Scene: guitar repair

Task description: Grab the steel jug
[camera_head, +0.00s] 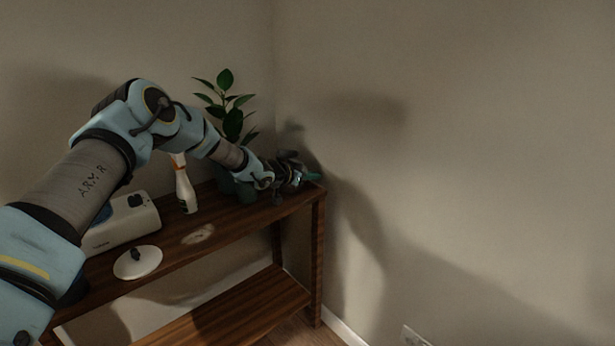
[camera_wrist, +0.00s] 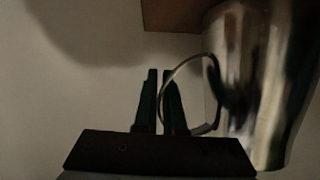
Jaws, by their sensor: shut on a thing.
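The steel jug (camera_wrist: 245,80) fills the right side of the wrist view, shiny and partly cut off by the frame edge. Its thin looped handle (camera_wrist: 212,75) reaches left to my gripper (camera_wrist: 160,98). The two dark green fingers are close together, shut on the near part of the handle loop. In the head view my gripper (camera_head: 308,177) is at the far right end of the wooden shelf. The jug cannot be made out clearly there, behind my wrist and in shadow.
The wooden shelf (camera_head: 255,217) stands against the wall. On it are a potted plant (camera_head: 232,120), a white bottle-like pin with an orange band (camera_head: 185,190), a white box-shaped device (camera_head: 122,222) and a white round plate (camera_head: 138,262). The plant stands close behind my forearm.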

